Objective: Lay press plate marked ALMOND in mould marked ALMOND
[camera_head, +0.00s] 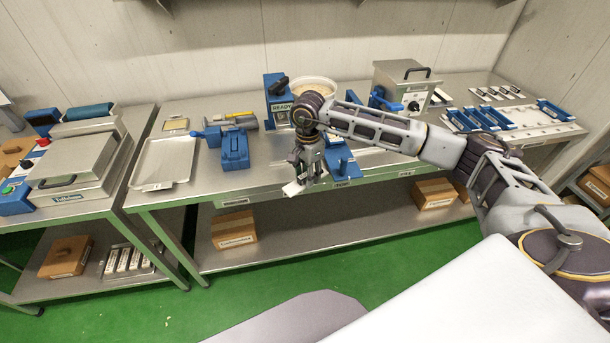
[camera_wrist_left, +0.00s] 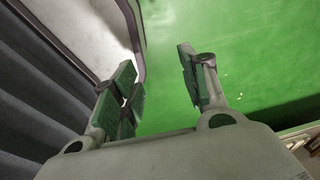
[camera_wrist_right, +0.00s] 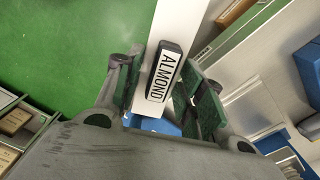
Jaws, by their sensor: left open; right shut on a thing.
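My right gripper (camera_head: 303,176) is over the front edge of the middle bench in the head view. In the right wrist view its fingers (camera_wrist_right: 163,84) are shut on a pale press plate (camera_wrist_right: 192,28) with a black-framed label reading ALMOND. The plate's pale end (camera_head: 292,188) shows below the fingers in the head view. Blue-ended moulds (camera_head: 463,120) lie in a row at the right end of the bench; their labels are too small to read, so I cannot tell which is ALMOND. My left gripper (camera_wrist_left: 170,85) is open and empty above the green floor in its wrist view.
Several small labelled plates (camera_head: 497,92) lie behind the moulds. A steel box (camera_head: 408,82), a white bowl (camera_head: 312,86) and a blue READY-marked device (camera_head: 279,98) stand on the bench. A steel tray (camera_head: 163,162) and blue clamp (camera_head: 234,150) are left. Cartons (camera_head: 234,229) sit below.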

